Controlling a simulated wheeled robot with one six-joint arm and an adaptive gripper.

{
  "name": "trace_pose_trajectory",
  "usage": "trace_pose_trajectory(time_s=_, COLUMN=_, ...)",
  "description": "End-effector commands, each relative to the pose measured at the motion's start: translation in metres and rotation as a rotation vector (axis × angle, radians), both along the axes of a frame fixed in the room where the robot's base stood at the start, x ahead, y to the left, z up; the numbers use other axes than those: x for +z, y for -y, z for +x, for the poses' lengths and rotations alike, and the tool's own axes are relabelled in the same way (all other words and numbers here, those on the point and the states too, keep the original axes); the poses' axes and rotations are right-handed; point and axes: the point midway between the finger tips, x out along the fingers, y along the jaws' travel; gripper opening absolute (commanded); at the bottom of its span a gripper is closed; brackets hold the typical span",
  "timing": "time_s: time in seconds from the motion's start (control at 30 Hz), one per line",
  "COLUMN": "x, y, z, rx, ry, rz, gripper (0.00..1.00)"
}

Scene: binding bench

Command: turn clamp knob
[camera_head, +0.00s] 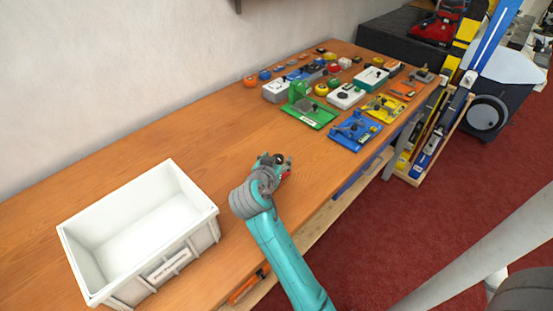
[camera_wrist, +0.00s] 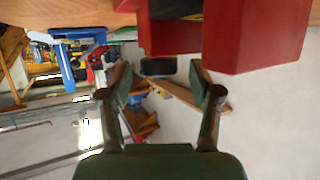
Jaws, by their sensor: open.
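My gripper (camera_head: 283,163) is over the front part of the wooden bench, right of the white crate. In the wrist view its two fingers (camera_wrist: 159,76) are spread with a gap between the tips. A dark round knob (camera_wrist: 158,66) shows just beyond and between the fingertips, beside a red body (camera_wrist: 258,35). The knob looks free of the fingers; contact cannot be told. In the head view only a small red patch (camera_head: 286,174) of this thing shows beside my gripper; the rest is hidden.
An empty white crate (camera_head: 75,235) stands at the left of the bench. Plates with fixtures, including green (camera_head: 318,122), blue (camera_head: 345,142) and yellow (camera_head: 392,112), crowd the far right. The bench (camera_head: 225,125) between is clear.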

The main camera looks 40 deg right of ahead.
Motion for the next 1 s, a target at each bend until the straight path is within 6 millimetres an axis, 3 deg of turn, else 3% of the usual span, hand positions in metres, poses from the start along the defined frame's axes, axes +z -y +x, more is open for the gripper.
trace_pose_trajectory(time_s=0.37, x=-0.0017, y=0.0043, z=0.0024, rx=0.0, ry=0.001, rz=-0.001, gripper=0.64)
trace_pose_trajectory(time_s=0.6, x=-0.0018, y=0.0042, z=0.0023, rx=0.0, ry=0.001, rz=-0.001, gripper=0.04)
trace_pose_trajectory(time_s=1.0, x=-0.0027, y=0.0052, z=0.0004, rx=0.057, ry=-0.002, rz=0.0, gripper=0.03)
